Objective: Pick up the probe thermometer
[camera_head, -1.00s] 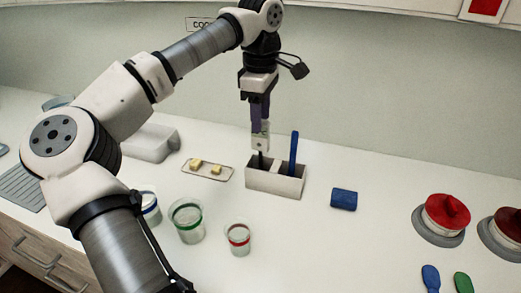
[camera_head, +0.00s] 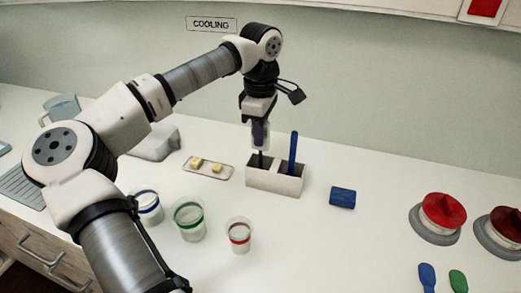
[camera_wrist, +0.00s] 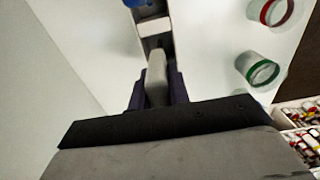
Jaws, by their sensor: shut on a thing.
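The probe thermometer (camera_head: 261,157) stands upright in the left compartment of a white two-part holder (camera_head: 278,183). Its dark stem goes down into the holder and its lower end is hidden. My gripper (camera_head: 260,143) is straight above that compartment, pointing down, with its purple fingers shut on the thermometer's head. In the wrist view the pale grey head (camera_wrist: 156,68) lies between the two fingers (camera_wrist: 157,92), with the holder (camera_wrist: 153,26) beyond it.
A blue-handled tool (camera_head: 293,150) stands in the holder's right compartment, close beside my gripper. A tray (camera_head: 208,172) with yellow pieces lies left. Cups with green (camera_head: 188,222) and red (camera_head: 239,237) bands stand in front. A blue block (camera_head: 342,197) lies right.

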